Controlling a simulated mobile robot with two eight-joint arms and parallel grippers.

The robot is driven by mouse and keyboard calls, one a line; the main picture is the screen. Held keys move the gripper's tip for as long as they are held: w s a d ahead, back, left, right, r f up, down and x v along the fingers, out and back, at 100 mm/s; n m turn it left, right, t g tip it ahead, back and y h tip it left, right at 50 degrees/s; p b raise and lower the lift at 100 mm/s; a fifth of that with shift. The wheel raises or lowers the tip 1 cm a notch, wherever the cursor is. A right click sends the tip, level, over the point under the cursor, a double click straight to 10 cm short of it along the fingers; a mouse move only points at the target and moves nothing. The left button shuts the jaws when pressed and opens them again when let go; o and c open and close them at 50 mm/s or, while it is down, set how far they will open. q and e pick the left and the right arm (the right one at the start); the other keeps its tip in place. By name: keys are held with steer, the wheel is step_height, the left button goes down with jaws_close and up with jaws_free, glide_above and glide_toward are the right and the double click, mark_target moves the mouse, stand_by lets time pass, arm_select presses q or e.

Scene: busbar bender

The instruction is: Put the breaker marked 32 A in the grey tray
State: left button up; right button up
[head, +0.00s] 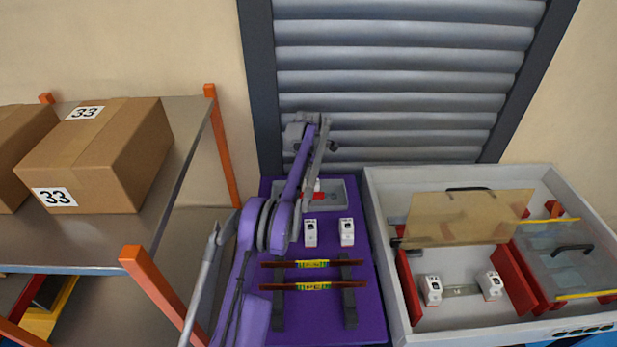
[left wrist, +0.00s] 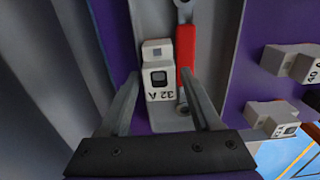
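The breaker marked 32 A (left wrist: 158,80) is white and lies in the grey tray (head: 346,189), beside a red-handled tool (left wrist: 185,48). In the head view my arm partly hides it. My left gripper (left wrist: 160,72) is over the tray, its fingers apart on either side of the breaker. A gap shows between each finger and the breaker, so it looks open. My right gripper is not in view.
Two white breakers (head: 310,232) (head: 347,231) stand on the purple table (head: 375,310), behind two bars (head: 313,264) on dark supports. A grey enclosure (head: 375,215) at right holds two more breakers (head: 431,289) (head: 490,284). A shelf (head: 100,240) with cartons stands at left.

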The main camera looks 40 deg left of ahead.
arm_select(q)
steer(key=shift+o, duration=0.4)
steer(key=shift+r, duration=0.1)
